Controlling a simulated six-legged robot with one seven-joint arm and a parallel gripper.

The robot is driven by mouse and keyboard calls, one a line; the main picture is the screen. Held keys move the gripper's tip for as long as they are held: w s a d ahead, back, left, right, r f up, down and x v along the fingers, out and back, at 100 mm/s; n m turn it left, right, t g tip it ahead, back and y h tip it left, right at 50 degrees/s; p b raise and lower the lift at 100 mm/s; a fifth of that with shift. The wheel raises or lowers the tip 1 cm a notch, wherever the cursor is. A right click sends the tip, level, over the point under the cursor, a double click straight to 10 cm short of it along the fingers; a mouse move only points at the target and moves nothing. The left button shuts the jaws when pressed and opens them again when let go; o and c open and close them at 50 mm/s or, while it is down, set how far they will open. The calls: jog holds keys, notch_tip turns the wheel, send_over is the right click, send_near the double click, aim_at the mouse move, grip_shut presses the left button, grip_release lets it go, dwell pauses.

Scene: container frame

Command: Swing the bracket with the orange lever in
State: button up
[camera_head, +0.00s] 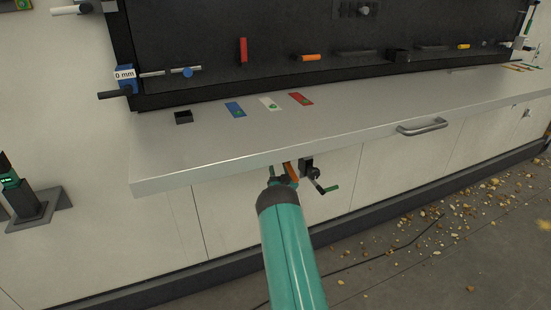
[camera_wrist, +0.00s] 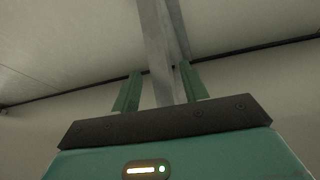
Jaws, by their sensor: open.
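An orange lever (camera_head: 291,172) shows just below the front edge of the counter, partly hidden behind the end of my arm. My gripper (camera_head: 284,181) is right at it, under the counter edge. In the wrist view my gripper (camera_wrist: 160,86) has its two green fingers apart. A grey metal bar (camera_wrist: 158,35), likely part of the bracket, runs down between the fingers or just behind them. I cannot tell whether the fingers touch it. No orange shows in the wrist view.
A dark fitting with a green-handled crank (camera_head: 320,183) hangs just right of my gripper. The counter (camera_head: 210,155) juts out above it. Rubble (camera_head: 430,235) and a cable lie on the floor at right.

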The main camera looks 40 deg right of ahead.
jog(key=shift+x, duration=2.55)
grip_shut()
